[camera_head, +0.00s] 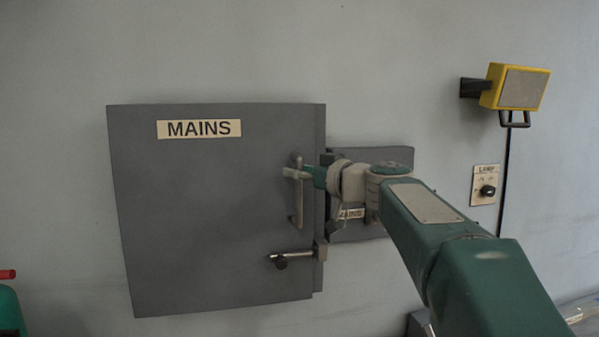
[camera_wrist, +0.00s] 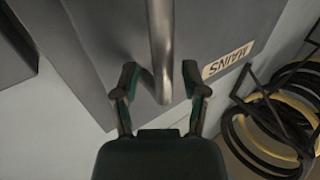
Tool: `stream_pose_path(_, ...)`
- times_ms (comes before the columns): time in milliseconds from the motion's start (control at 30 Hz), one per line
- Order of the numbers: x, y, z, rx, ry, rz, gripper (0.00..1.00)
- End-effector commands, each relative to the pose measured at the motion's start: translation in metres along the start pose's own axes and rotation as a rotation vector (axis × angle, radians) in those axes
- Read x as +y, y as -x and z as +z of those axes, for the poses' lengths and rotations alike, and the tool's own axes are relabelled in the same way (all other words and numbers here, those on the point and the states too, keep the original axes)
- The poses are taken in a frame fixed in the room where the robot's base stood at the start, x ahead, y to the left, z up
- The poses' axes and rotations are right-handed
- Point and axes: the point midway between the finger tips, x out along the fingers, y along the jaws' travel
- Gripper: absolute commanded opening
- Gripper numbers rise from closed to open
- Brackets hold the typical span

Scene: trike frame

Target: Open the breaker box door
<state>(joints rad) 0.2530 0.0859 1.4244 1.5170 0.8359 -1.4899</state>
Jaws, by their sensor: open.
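The breaker box door (camera_head: 210,220) is a large grey panel on the wall with a MAINS label (camera_head: 199,129). A vertical metal handle (camera_head: 297,205) stands near its right edge. Below it, a metal bolt (camera_head: 292,256) with a dark knob lies across the right edge of the door. My gripper (camera_head: 304,173) is at the upper part of the handle, partly hidden by my wrist. In the wrist view, my gripper (camera_wrist: 162,80) is open, with the handle bar (camera_wrist: 161,45) between its fingers. I cannot tell whether either finger touches the bar.
A smaller grey panel (camera_head: 372,163) with a partly hidden label sits behind my wrist. A yellow lamp (camera_head: 496,86) and a switch plate (camera_head: 485,185) are at the right. A rack of coils (camera_wrist: 275,125) shows in the wrist view. A green object (camera_head: 9,310) stands at lower left.

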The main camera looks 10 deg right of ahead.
Motion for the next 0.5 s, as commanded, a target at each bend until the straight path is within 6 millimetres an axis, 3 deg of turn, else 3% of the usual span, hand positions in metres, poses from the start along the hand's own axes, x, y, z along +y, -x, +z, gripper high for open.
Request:
stream_pose_path(67,-0.0009,-0.0004,0.0001,0.0,0.0,-0.001,0.52)
stream_pose_path(100,-0.001,-0.0004,0.0001,0.0,0.0,-0.001,0.34)
stream_pose_path(167,-0.001,-0.0004,0.0002,0.0,0.0,-0.001,0.08)
stream_pose_path(200,-0.001,-0.0003,0.0001,0.0,0.0,-0.001,0.0)
stream_pose_path(500,-0.0024,0.0006,0.0,0.0,0.0,0.0,0.0)
